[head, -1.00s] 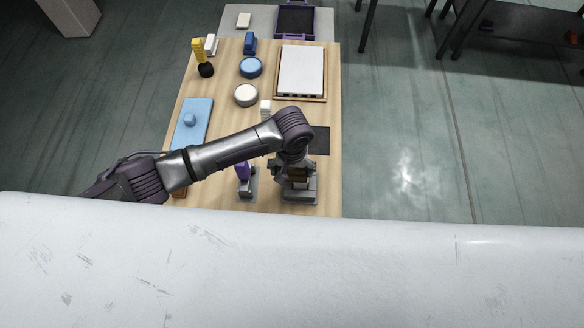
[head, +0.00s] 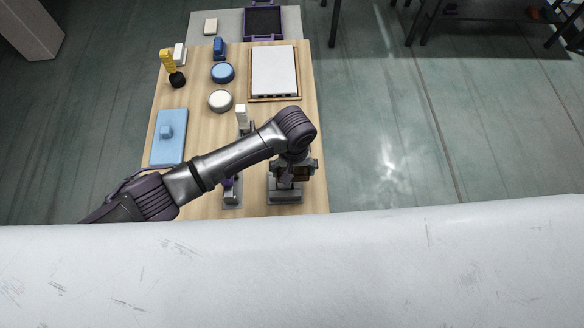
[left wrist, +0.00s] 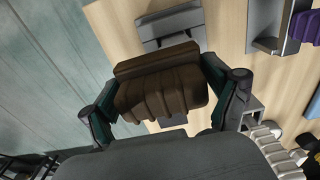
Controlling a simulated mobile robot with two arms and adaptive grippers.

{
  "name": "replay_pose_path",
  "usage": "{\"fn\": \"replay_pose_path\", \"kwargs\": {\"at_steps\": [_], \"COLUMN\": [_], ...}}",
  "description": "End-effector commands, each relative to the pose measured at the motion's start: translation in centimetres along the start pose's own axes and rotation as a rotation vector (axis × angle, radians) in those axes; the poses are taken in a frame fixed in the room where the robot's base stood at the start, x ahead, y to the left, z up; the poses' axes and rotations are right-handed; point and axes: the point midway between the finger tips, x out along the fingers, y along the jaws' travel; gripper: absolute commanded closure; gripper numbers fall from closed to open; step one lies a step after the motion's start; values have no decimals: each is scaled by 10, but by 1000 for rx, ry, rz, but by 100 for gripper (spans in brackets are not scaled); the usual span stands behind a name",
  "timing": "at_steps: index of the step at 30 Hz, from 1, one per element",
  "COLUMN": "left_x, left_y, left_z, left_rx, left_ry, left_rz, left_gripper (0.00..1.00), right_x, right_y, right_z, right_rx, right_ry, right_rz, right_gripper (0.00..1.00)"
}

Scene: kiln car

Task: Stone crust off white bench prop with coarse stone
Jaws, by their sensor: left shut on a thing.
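My left gripper (left wrist: 165,95) is shut on a brown ridged block (left wrist: 165,90), which looks like the coarse stone. In the head view the left gripper (head: 292,172) and the stone (head: 303,173) are just above a grey stand (head: 285,196), at the near right of the wooden board. A small white upright piece (head: 241,113), likely the bench prop, stands farther back behind my arm. My forearm hides its surroundings. A white ridged piece (left wrist: 270,145) shows at the lower right of the left wrist view; I cannot tell crust on it. My right gripper is not in view.
A purple tool (head: 228,183) sits in a grey holder left of the stand. A blue tray (head: 168,150), round white pot (head: 220,101), round blue pot (head: 222,73), yellow-handled brush (head: 168,62) and white slab in a wooden frame (head: 274,72) stand around. A large white surface fills the foreground.

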Motion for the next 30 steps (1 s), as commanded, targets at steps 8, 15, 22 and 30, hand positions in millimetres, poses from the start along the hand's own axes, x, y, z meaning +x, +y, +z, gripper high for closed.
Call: {"fn": "replay_pose_path", "kwargs": {"at_steps": [8, 15, 22, 30], "left_x": [1, 3, 5, 5], "left_y": [0, 0, 0, -5], "left_z": [0, 0, 0, 0], "left_rx": [0, 0, 1, 0], "left_ry": [1, 1, 1, 1], "left_rz": [1, 0, 0, 0], "left_gripper": [62, 62, 62, 62], "right_x": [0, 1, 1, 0], "right_y": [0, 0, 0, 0], "right_z": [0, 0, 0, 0], "right_rx": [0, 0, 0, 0], "right_ry": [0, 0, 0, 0], "right_rz": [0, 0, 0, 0], "right_gripper": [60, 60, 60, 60]}}
